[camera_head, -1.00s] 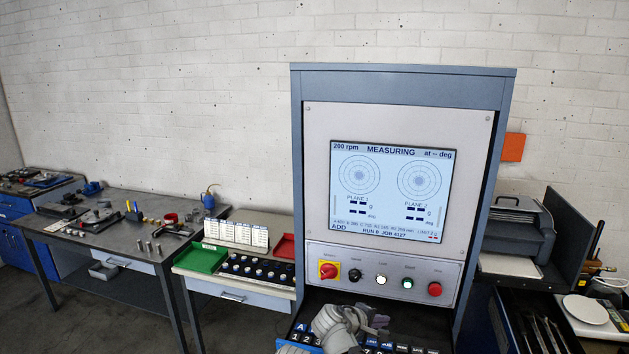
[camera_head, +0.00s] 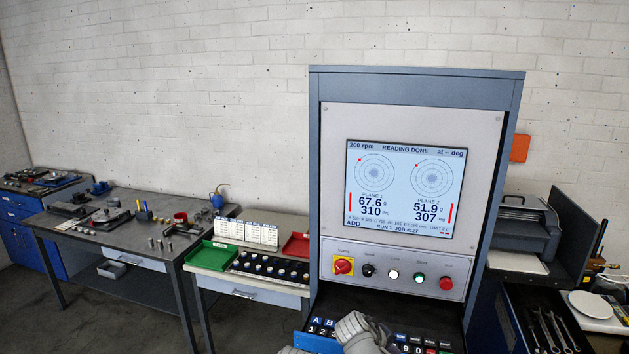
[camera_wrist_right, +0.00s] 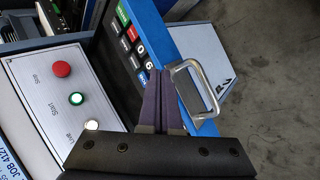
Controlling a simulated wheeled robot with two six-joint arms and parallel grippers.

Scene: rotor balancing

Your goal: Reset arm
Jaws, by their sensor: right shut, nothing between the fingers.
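My right gripper (camera_wrist_right: 160,78) shows in the right wrist view with its two dark fingers together and nothing between them. Its tips are close to the keypad (camera_wrist_right: 125,40) and the silver handle (camera_wrist_right: 199,86) on the blue drawer front; I cannot tell whether they touch. In the head view a grey part of my arm (camera_head: 357,333) covers the middle of the keypad. The machine's screen (camera_head: 404,190) reads "READING DONE", with 67.6 g at 310 deg for plane 1 and 51.9 g at 307 deg for plane 2. My left gripper is out of view.
Below the screen are a red-yellow switch (camera_head: 343,266), a lit green Start button (camera_head: 419,277) and a red Stop button (camera_head: 446,283). A side table holds a green tray (camera_head: 212,255) and a red tray (camera_head: 297,246). A workbench (camera_head: 95,232) with parts stands further left.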

